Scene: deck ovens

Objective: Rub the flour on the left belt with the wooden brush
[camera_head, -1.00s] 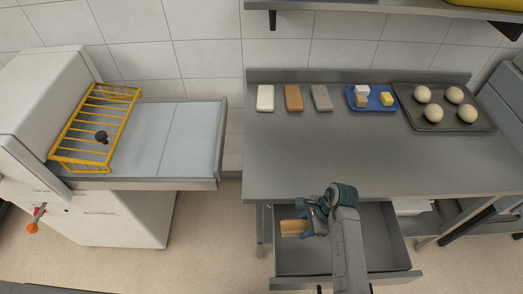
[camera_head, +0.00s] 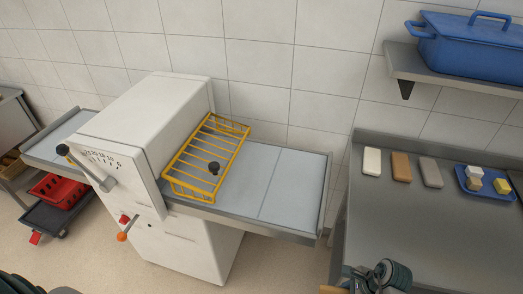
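A dough sheeter has a left belt (camera_head: 68,132), pale grey and partly hidden behind the white machine body, and a right belt (camera_head: 275,180) under a yellow wire guard (camera_head: 207,160). I cannot make out flour on either belt. My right gripper (camera_head: 352,283) is at the bottom edge, in front of the steel table. It appears shut on a light wooden piece, likely the wooden brush (camera_head: 332,289), mostly cut off by the frame. Its bristles are not visible. My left gripper is not in view.
The white sheeter body (camera_head: 165,125) with levers stands between the belts. A red crate (camera_head: 60,188) sits low under the left belt. The steel table (camera_head: 400,225) holds several blocks and a blue tray (camera_head: 468,188). A blue bin (camera_head: 470,45) is on the shelf above.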

